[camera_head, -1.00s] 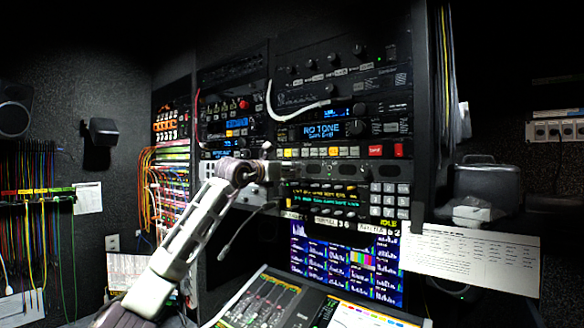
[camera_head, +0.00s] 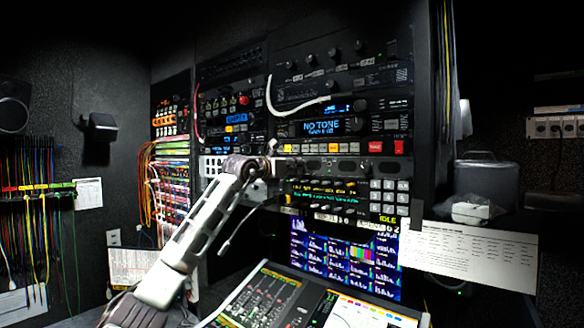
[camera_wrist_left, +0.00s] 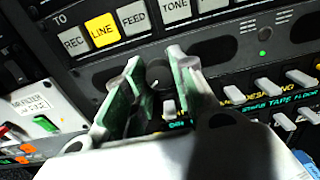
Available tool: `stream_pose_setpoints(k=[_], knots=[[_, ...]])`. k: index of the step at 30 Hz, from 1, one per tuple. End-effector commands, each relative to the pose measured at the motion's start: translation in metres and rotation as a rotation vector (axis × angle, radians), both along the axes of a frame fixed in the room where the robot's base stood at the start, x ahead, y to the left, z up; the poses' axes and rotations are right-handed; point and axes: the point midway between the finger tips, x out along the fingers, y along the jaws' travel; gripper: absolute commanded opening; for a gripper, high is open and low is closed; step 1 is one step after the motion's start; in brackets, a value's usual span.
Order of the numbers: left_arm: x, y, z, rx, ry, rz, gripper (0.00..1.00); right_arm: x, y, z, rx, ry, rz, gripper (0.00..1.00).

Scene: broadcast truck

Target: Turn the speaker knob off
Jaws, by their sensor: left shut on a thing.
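My left gripper (camera_head: 297,164) reaches in from the left to the dark panel strip below the button row of the rack. In the left wrist view its two green-padded fingers (camera_wrist_left: 153,82) are shut on a dark round knob (camera_wrist_left: 158,72), which I take to be the speaker knob. The knob sits on the grey-black panel below the REC, LINE, FEED and TONE buttons. Its pointer or marking cannot be made out. In the head view the gripper hides the knob. My right gripper is not in view.
A blue display (camera_head: 322,126) reading NO TONE is above the gripper. A lit yellow LINE button (camera_wrist_left: 103,30) is close above the fingers. Several grey switches (camera_wrist_left: 265,86) stick out to the lower right. A white cable (camera_head: 270,100) hangs over the rack, and a monitor (camera_head: 345,262) is below.

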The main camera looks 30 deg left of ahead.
Motion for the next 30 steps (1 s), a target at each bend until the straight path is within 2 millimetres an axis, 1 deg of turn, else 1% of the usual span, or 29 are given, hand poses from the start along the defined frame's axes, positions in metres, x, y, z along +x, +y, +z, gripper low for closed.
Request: stream_pose_setpoints(k=[2, 8, 15, 21, 30], knots=[[0.0, 0.0, 0.0, 0.0, 0.0, 0.001, 0.02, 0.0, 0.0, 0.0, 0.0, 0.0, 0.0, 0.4], [0.0, 0.0, 0.0, -0.025, 0.001, 0.0, 0.02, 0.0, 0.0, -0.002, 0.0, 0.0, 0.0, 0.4], [-0.001, 0.0, 0.0, -0.137, 0.007, 0.0, 0.02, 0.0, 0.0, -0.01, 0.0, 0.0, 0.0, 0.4], [0.0, 0.0, 0.001, -0.203, 0.013, 0.001, 0.02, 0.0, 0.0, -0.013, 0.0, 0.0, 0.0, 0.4], [0.0, 0.0, 0.001, -0.209, 0.014, 0.001, 0.02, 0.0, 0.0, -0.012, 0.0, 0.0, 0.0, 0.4]])
